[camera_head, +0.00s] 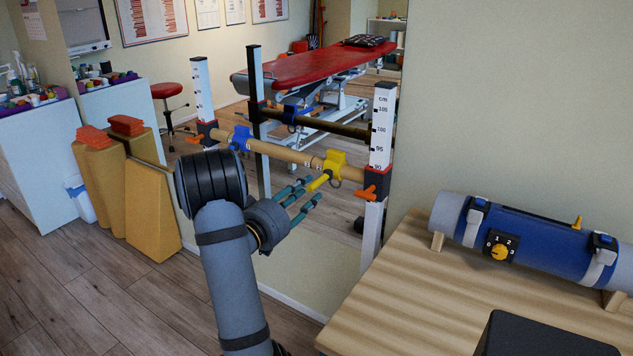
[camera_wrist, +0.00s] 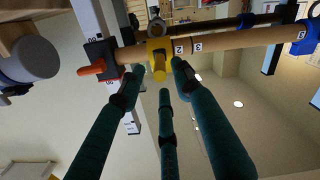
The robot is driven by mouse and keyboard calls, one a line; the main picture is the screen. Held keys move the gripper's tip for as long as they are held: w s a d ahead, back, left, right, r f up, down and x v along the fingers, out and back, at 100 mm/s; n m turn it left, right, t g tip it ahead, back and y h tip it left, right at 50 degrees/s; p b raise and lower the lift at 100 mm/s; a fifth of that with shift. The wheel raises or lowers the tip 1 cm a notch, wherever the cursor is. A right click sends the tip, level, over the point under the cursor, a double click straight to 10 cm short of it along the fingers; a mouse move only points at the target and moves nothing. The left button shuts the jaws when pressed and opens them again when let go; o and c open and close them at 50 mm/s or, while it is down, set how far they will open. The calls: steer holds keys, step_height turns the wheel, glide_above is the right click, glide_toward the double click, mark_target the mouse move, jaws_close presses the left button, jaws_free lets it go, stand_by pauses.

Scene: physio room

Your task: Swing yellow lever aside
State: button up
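The yellow lever (camera_head: 334,163) sits on a horizontal wooden bar (camera_head: 290,154), near the bar's right end, its handle pointing down-left toward my gripper. It also shows at the top centre of the wrist view (camera_wrist: 159,52). My gripper (camera_head: 306,190) has three teal fingers, spread apart and empty, just below and in front of the lever. In the wrist view, the fingertips (camera_wrist: 160,75) stand left, right and below the lever's handle end. I cannot tell whether any finger touches it.
A blue clamp (camera_head: 240,139) sits farther left on the bar. Orange-handled holders fix the bar to white scaled posts (camera_head: 381,127). A wooden table (camera_head: 430,280) with a blue-grey cylinder (camera_head: 530,240) stands at right. Yellow wedges (camera_head: 145,205) lean at left.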

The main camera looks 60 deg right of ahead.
mark_target(325, 176)
steer(key=d, duration=0.5)
steer(key=shift+s+d+p, duration=0.2)
steer(key=shift+d+p, duration=0.1)
steer(key=shift+p, duration=0.1)
steer(key=c, duration=0.3)
jaws_close()
